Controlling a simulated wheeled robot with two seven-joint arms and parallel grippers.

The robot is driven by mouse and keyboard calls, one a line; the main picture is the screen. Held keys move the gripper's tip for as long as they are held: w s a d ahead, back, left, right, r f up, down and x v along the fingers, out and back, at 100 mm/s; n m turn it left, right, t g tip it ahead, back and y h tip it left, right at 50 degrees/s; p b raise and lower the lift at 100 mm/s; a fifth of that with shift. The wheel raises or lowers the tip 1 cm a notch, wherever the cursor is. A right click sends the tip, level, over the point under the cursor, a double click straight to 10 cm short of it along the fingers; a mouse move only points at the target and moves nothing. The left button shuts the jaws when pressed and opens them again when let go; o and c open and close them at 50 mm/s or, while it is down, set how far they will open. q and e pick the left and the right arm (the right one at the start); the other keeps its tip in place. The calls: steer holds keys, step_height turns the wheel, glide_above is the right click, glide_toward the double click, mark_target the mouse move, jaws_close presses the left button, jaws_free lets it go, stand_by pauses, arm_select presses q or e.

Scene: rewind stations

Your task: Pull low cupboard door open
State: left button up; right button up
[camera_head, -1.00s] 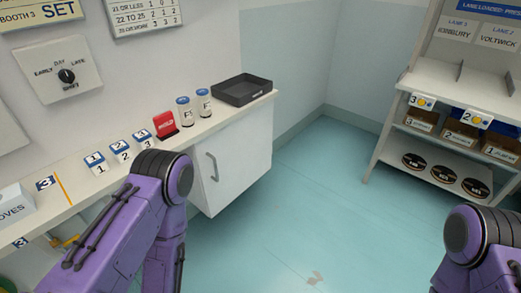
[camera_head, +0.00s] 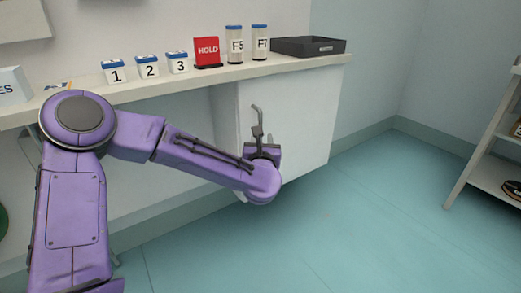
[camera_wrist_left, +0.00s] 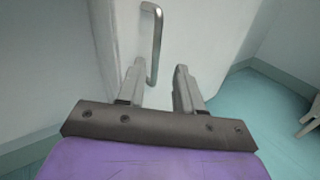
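The low cupboard door (camera_head: 303,112) is a white panel under the counter, and it looks shut. Its grey vertical bar handle (camera_head: 256,112) is near the door's left edge. My left gripper (camera_head: 261,140) is in front of the door at the lower part of the handle, partly hidden by my own wrist. In the left wrist view, the gripper (camera_wrist_left: 159,84) has its two fingers apart. The handle (camera_wrist_left: 157,42) runs up from between the fingertips, closer to the left finger. I cannot tell whether they touch. My right gripper is not in view.
The counter (camera_head: 215,75) above holds numbered jars (camera_head: 148,67), a red HOLD sign (camera_head: 207,51), two labelled bottles (camera_head: 235,45) and a black tray (camera_head: 308,47). A shelf unit (camera_head: 485,150) stands at the right. The floor (camera_head: 370,215) before the door is clear.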

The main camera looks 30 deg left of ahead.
mark_target(260, 122)
arm_select(q)
steer(key=shift+n, duration=0.6)
steer(key=x, duration=0.3)
steer(key=b+x, duration=0.1)
steer(key=x, duration=0.3)
steer(key=r+b+x, duration=0.1)
steer(key=x, duration=0.2)
steer(key=shift+w+a+r, duration=0.1)
steer(key=shift+w+a, duration=0.1)
steer(key=shift+a, duration=0.3)
jaws_close()
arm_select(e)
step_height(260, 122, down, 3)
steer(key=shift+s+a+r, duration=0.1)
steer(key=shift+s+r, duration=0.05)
